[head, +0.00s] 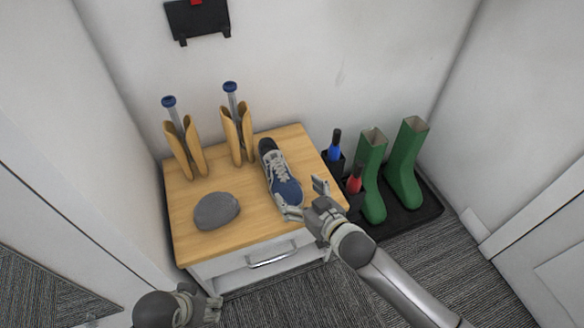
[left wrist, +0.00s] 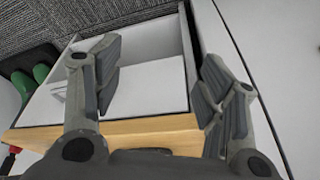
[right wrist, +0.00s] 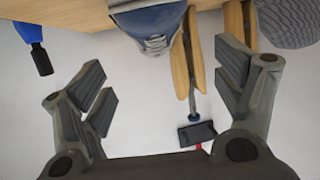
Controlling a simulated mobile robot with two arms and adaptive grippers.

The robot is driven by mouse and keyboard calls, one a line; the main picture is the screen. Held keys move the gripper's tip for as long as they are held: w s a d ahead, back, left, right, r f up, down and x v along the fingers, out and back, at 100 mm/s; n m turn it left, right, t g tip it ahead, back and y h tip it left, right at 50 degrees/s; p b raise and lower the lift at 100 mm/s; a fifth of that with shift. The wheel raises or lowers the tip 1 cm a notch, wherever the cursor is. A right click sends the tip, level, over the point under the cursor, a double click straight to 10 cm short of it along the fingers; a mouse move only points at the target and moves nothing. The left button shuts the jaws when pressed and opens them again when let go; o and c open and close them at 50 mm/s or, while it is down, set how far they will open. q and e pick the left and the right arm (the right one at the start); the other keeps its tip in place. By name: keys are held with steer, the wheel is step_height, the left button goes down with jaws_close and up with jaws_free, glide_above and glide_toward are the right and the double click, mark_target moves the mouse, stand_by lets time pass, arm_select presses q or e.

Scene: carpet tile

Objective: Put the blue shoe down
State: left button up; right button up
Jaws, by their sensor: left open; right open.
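The blue shoe (head: 280,177), blue with a grey heel and white laces, lies on the wooden top of a small cabinet (head: 240,234). It also shows at the top of the right wrist view (right wrist: 153,30). My right gripper (head: 305,200) is open at the shoe's near end; in the right wrist view its fingers (right wrist: 165,85) are apart with nothing between them, and the shoe lies beyond them. My left gripper (head: 208,305) is open and empty, low in front of the cabinet; the left wrist view shows its fingers (left wrist: 160,90) apart near the cabinet front.
A grey stone (head: 216,210) and two tan shoe-tree-like holders (head: 184,148) stand on the cabinet top. Green boots (head: 406,163), a blue bottle (head: 334,148) and a red bottle (head: 354,180) stand on a black tray (head: 425,207) at right. White walls close in behind and beside.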

mark_target(288, 187)
steer(key=shift+w+a+f, duration=0.1)
steer(key=shift+w, duration=0.25)
steer(key=b+x, duration=0.1)
steer(key=x, duration=0.3)
steer(key=shift+w+a+f, duration=0.1)
steer(key=shift+w+a, duration=0.15)
steer(key=shift+w, duration=0.05)
steer(key=shift+w+f+b, duration=0.1)
steer(key=shift+w+b, duration=0.1)
steer(key=shift+b, duration=0.15)
steer(key=b+x, duration=0.1)
steer(key=x, duration=0.3)
steer(key=shift+w+a+b, duration=0.1)
steer(key=shift+w+b, duration=0.25)
arm_select(q)
steer(key=v, duration=0.4)
steer(key=shift+s+r, duration=0.2)
steer(key=shift+r, duration=0.15)
arm_select(e)
steer(key=c, duration=1.4)
